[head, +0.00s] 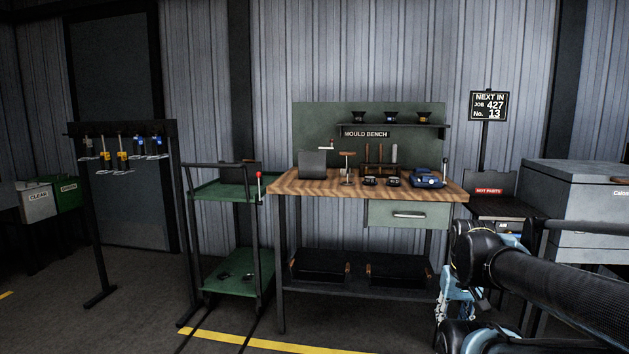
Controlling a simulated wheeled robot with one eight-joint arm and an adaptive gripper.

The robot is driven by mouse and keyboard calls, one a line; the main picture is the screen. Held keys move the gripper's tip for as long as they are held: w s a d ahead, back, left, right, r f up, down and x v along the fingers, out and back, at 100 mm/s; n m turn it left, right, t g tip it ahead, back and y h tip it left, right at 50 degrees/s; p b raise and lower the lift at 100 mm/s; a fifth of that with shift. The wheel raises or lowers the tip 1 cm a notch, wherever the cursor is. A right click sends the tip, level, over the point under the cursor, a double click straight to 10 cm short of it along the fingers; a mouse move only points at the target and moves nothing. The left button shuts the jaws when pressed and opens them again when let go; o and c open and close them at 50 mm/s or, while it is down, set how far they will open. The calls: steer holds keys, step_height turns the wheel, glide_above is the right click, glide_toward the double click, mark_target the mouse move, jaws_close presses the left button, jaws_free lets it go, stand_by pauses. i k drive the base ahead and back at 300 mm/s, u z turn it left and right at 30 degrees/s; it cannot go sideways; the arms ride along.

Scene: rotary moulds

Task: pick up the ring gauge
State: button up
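No thing in the head view can be named the ring gauge with certainty at this distance. Two small dark round pieces, a left one (369,181) and a right one (393,181), sit side by side near the front of the wooden bench top (310,188). Two dark ring-like pieces, a left one (224,276) and a right one (249,276), lie on the lower shelf of the green cart (228,287). My gripper (455,308) seems to hang at the lower right, in front of the bench's right end and partly hidden by my arm. Its fingers are unclear.
A blue device (427,178) stands at the bench's right end, a grey box (312,164) at its left. Three dark cups (391,117) sit on the shelf above. A tool rack (122,128) stands left. The floor before the bench is clear.

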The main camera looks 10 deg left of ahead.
mark_target(342, 183)
steer(key=u, duration=0.3)
steer(key=i, duration=1.6)
steer(key=z, duration=0.65)
